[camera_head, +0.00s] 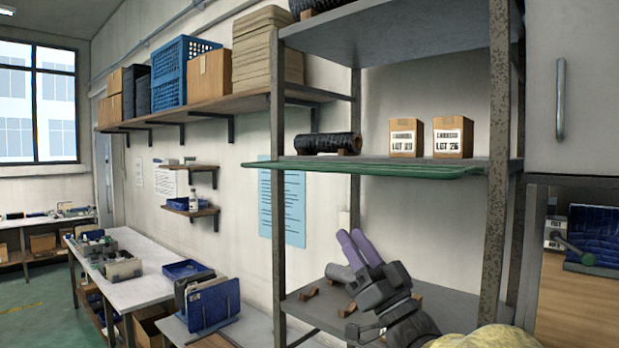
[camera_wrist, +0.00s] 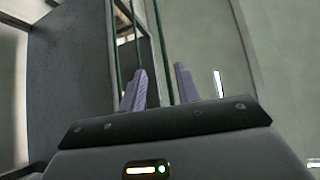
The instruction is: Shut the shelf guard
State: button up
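The shelf guard (camera_head: 370,171) appears as a thin green-edged panel. It lies nearly flat, sticking out along the front edge of the middle shelf. My gripper (camera_head: 354,242), with two purple fingers, is below the guard with its fingers pointing up, apart from it in the head view. In the wrist view the fingers of my gripper (camera_wrist: 160,84) are spread with a gap between them. Thin green edges (camera_wrist: 162,50), probably of the guard, run ahead of and between the fingertips. I cannot tell whether they touch. Nothing is seen held.
Rusty metal posts (camera_head: 497,150) frame the rack. The lower shelf (camera_head: 320,309) holds small brown blocks. A cabinet with a handle (camera_head: 560,98) is at the right.

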jog(key=shift+s+r, duration=0.1)
jog(key=p, duration=0.9)
send_near(309, 169)
jog(key=x, duration=1)
jog(key=shift+w, duration=0.4)
grip_shut()
